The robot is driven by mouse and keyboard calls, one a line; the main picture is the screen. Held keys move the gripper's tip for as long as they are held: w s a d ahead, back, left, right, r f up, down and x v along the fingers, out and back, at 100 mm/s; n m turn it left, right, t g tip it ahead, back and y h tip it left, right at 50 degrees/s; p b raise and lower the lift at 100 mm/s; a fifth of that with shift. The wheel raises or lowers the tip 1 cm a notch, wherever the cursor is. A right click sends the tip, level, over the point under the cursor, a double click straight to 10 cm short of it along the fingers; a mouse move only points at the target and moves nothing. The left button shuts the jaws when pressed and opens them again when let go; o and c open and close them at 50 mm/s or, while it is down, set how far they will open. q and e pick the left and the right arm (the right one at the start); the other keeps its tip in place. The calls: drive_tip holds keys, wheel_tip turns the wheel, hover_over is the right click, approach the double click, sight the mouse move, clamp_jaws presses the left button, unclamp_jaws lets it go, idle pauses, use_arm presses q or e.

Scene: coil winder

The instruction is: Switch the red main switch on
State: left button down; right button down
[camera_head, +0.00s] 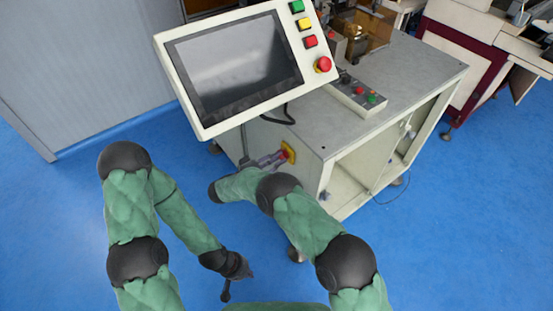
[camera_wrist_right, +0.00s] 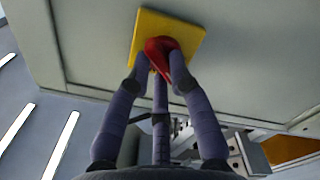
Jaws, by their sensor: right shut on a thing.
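The red main switch (camera_head: 283,155) sits on a yellow plate (camera_head: 291,149) on the side of the grey machine cabinet, below the tilted screen panel. In the right wrist view the red knob (camera_wrist_right: 158,46) stands in front of its yellow plate (camera_wrist_right: 187,35). My right gripper (camera_wrist_right: 160,62) has its fingers closed around the knob, which they partly hide. In the head view my right gripper (camera_head: 273,160) reaches the switch from the left. My left gripper (camera_head: 236,283) hangs low over the blue floor, away from the cabinet; its fingers are too small to judge.
The screen panel (camera_head: 235,65) with several coloured buttons overhangs the switch area. A small button box (camera_head: 357,94) lies on the cabinet top (camera_head: 420,70). A grey wall (camera_head: 75,70) stands at the left. Blue floor (camera_head: 65,220) is open at the lower left.

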drive_tip(key=m, duration=0.4)
drive_tip(key=shift+f+m+b, duration=0.2)
drive_tip(key=shift+m+b, duration=0.1)
drive_tip(key=shift+s+f+m+b, duration=0.1)
drive_tip(key=shift+m+b, duration=0.45)
drive_tip(key=shift+m, duration=2.05)
drive_tip(key=c, duration=1.1)
unclamp_jaws()
drive_tip(key=shift+v, duration=3.7)
drive_tip(key=shift+s+a, duration=0.1)
